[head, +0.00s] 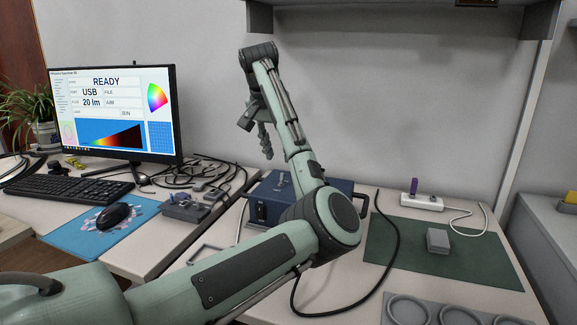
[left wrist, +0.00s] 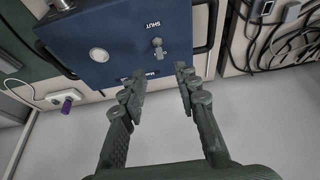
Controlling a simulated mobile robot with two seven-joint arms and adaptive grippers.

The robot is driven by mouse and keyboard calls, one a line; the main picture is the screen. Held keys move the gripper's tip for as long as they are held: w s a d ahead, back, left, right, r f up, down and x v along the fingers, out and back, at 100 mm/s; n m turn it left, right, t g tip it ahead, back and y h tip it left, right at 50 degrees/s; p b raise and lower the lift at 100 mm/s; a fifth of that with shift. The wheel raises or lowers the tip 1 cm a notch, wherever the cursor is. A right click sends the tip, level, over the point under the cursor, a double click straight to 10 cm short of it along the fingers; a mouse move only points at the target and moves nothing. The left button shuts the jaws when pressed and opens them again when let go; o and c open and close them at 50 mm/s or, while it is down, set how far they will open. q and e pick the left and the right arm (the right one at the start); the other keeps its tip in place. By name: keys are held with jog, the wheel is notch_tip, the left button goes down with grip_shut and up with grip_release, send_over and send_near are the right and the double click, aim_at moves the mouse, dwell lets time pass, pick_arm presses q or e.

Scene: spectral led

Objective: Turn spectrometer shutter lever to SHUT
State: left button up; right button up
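The blue spectrometer box (head: 342,186) stands on the bench behind my left arm, which hides part of it. In the left wrist view its panel (left wrist: 125,38) fills the top. The small metal shutter lever (left wrist: 158,44) sits on that panel, with an upside-down SHUT label just above it in the picture. The lever's exact setting is too small to tell. My left gripper (head: 256,128) is raised above the box in the head view. In the left wrist view its two fingers (left wrist: 158,82) are apart and empty, with the lever beyond their tips, not between them. My right gripper is not in view.
A monitor (head: 112,112) reading READY, a keyboard (head: 65,188) and a mouse (head: 113,215) are at the left. Loose black cables lie behind a small control box (head: 187,207). A white power strip (head: 421,202) and a grey block (head: 438,241) are at the right. An overhead shelf (head: 400,8) crosses the top.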

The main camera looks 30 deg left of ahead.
aim_at(281, 178)
pick_arm(q)
jog(key=x, duration=0.5)
jog(key=shift+f, duration=0.2)
jog(key=shift+w+f, duration=0.1)
jog(key=shift+f, duration=0.25)
jog(key=shift+w+a+f, duration=0.1)
jog(key=shift+f, duration=0.2)
jog(key=c, duration=0.7)
grip_shut()
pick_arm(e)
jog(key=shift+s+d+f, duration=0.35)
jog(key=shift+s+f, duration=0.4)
